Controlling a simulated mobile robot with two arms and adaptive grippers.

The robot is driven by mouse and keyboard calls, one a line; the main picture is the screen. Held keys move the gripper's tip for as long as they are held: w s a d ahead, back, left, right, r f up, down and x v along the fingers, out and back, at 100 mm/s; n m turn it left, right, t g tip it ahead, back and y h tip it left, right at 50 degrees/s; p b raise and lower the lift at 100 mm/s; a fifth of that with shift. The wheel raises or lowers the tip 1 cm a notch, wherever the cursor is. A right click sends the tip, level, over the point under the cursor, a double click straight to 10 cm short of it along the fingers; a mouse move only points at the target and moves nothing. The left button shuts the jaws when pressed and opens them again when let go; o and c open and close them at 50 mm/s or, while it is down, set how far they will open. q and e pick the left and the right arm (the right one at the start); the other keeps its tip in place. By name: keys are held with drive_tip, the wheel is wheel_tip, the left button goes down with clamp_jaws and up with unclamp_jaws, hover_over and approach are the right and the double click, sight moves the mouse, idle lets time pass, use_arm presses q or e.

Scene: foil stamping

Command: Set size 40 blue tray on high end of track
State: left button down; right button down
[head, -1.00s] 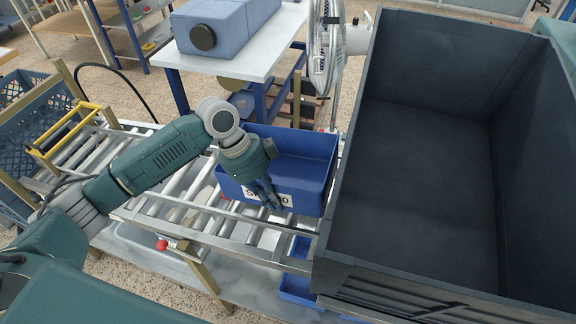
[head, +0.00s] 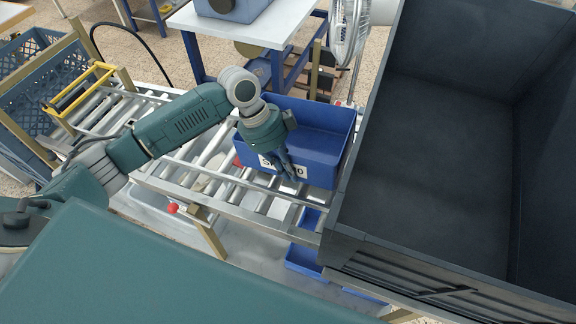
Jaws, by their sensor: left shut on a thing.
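A blue tray (head: 325,141) with a white label, partly covered by my gripper so that only its ends read, sits at or just above the right end of the roller track (head: 165,142). I cannot tell whether its base touches the rollers. My left gripper (head: 283,170) points down at the tray's near wall and is shut on that wall, over the label. The track runs from the yellow frame at the left to the large dark bin. My right gripper is not in view.
A large dark bin (head: 440,150) stands close at the right of the tray. A fan (head: 348,35) and a white table (head: 260,38) stand behind. Smaller blue trays (head: 303,260) lie below the track. A blue crate (head: 40,60) is at the left, near a yellow frame (head: 80,92).

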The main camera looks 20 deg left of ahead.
use_arm(q)
wheel_tip(320, 180, down, 6)
drive_tip(key=b, duration=0.2)
drive_tip(key=shift+d+f+b, duration=0.25)
drive_tip(key=shift+d+b, duration=0.05)
drive_tip(key=shift+d, duration=0.1)
drive_tip(key=shift+w, duration=0.1)
drive_tip(key=c, duration=1.8)
unclamp_jaws()
drive_tip(key=shift+s+f, duration=0.15)
drive_tip(key=shift+s, duration=0.05)
wheel_tip(320, 180, up, 10)
drive_tip(key=p, duration=0.8)
drive_tip(key=shift+w+p, duration=0.15)
drive_tip(key=shift+p, duration=0.25)
